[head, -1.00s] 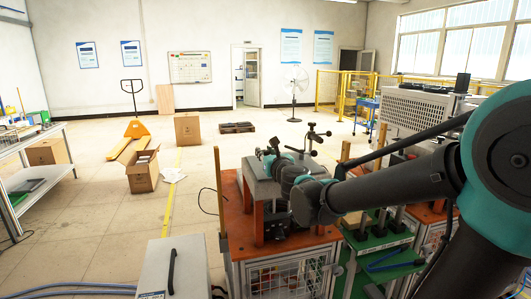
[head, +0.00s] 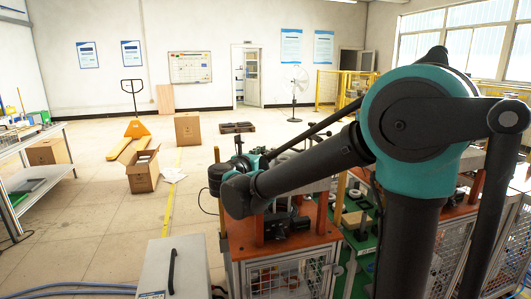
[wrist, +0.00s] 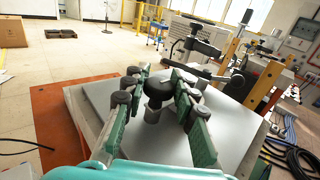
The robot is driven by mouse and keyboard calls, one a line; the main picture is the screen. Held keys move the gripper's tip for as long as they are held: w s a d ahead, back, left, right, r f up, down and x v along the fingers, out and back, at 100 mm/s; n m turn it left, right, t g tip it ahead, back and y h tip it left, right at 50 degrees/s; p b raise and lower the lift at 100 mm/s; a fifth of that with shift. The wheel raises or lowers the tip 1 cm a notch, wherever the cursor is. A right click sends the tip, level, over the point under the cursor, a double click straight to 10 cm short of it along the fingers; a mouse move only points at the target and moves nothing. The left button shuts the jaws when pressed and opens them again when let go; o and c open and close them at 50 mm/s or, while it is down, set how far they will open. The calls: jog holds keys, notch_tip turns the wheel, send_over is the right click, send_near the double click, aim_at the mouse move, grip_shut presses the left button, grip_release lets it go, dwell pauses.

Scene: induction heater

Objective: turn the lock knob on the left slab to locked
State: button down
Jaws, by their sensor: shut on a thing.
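In the wrist view, a black round lock knob (wrist: 158,88) on a short grey post stands on the grey slab (wrist: 225,117). My gripper (wrist: 161,80) has its two green-padded fingers on either side of the knob, and they are shut on it. The slab's edge lies over an orange-brown bench top (wrist: 58,107). No mark showing locked or unlocked can be read. In the head view, my arm covers the knob and most of the slab, and my fingertips are hidden.
A black clamp-like fixture (wrist: 196,45) stands behind the knob at the slab's far side. Black cables (wrist: 292,157) lie to the right. In the head view, a grey box with a black handle (head: 172,268) stands front left. Open floor lies left of the bench.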

jog(key=shift+m+g+h, duration=0.3)
jog(key=shift+m+h, duration=0.1)
jog(key=shift+h, duration=0.1)
jog(key=c, duration=1.2)
grip_release()
jog(key=v, duration=1.2)
jog(key=shift+f, duration=0.1)
